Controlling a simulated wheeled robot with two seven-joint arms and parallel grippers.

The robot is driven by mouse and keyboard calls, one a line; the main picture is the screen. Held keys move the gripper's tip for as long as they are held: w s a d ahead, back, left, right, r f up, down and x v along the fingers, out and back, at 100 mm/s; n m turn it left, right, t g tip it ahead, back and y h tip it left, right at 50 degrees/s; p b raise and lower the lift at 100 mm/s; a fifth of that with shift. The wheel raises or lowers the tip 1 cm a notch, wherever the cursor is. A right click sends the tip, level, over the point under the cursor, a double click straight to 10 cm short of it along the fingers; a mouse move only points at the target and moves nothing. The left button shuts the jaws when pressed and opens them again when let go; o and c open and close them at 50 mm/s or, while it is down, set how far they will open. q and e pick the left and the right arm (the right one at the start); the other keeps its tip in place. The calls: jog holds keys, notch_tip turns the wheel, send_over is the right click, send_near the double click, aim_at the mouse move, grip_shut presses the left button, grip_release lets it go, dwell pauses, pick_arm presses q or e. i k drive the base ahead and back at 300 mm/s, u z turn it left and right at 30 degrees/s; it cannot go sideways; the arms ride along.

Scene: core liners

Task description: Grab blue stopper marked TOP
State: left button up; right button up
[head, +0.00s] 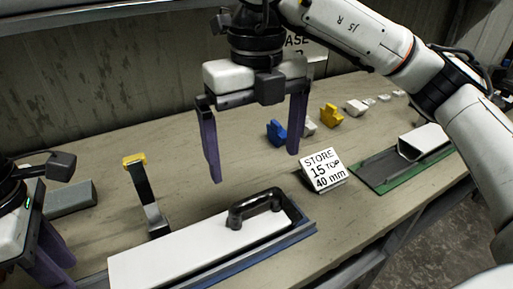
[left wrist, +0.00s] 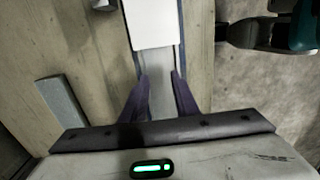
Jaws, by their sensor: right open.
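A small blue stopper (head: 276,131) stands on the bench in the head view, beyond my right gripper (head: 253,165). No mark on it is readable. The right gripper is open and empty, its purple fingers pointing down, with the stopper showing between them near the right finger; I cannot tell the distance. My left gripper (head: 45,262) is at the left edge, partly cut off. In the left wrist view its fingers (left wrist: 160,88) are apart above the end of a grey channel, with nothing seen held.
A white-lidded liner (head: 180,252) with a black handle lies at the front. Yellow (head: 331,115) and white (head: 356,106) blocks stand right of the stopper. A green-edged tray (head: 380,172) is at the right. A yellow-topped black upright (head: 141,190) and grey block (head: 70,198) are left.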

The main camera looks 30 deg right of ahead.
aim_at(277, 134)
jog(key=k, duration=1)
